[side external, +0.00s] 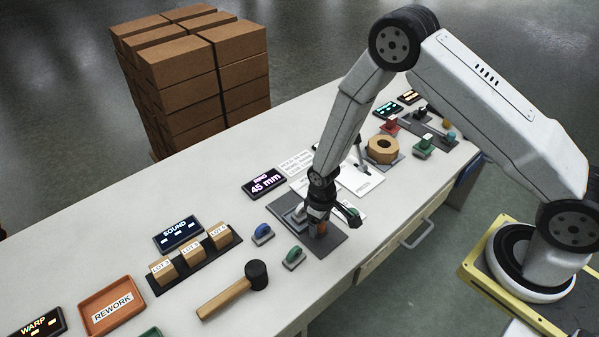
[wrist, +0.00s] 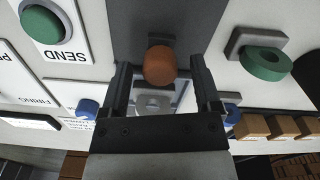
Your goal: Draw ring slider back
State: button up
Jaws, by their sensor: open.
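My gripper (side external: 322,222) points down over a dark grey plate (side external: 338,244) on the bench. In the wrist view its two fingers (wrist: 160,78) stand open, one on each side of an orange round knob (wrist: 160,65). I cannot tell the knob's height relative to the fingertips, and no contact shows. In the side view the knob is mostly hidden by my gripper. A pale grey block (wrist: 153,101) shows behind the knob in the wrist view. Which part is the ring slider is not clear. A display reading 45 mm (side external: 265,183) stands behind the plate.
A green ring-shaped piece (side external: 294,257) and a blue one (side external: 262,234) stand beside the plate. A green SEND button (wrist: 42,24) is on the other side. A mallet (side external: 232,292), LOT blocks (side external: 192,254) and a REWORK tray (side external: 90,306) lie to the left.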

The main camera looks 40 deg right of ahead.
grip_shut()
dwell(1.4)
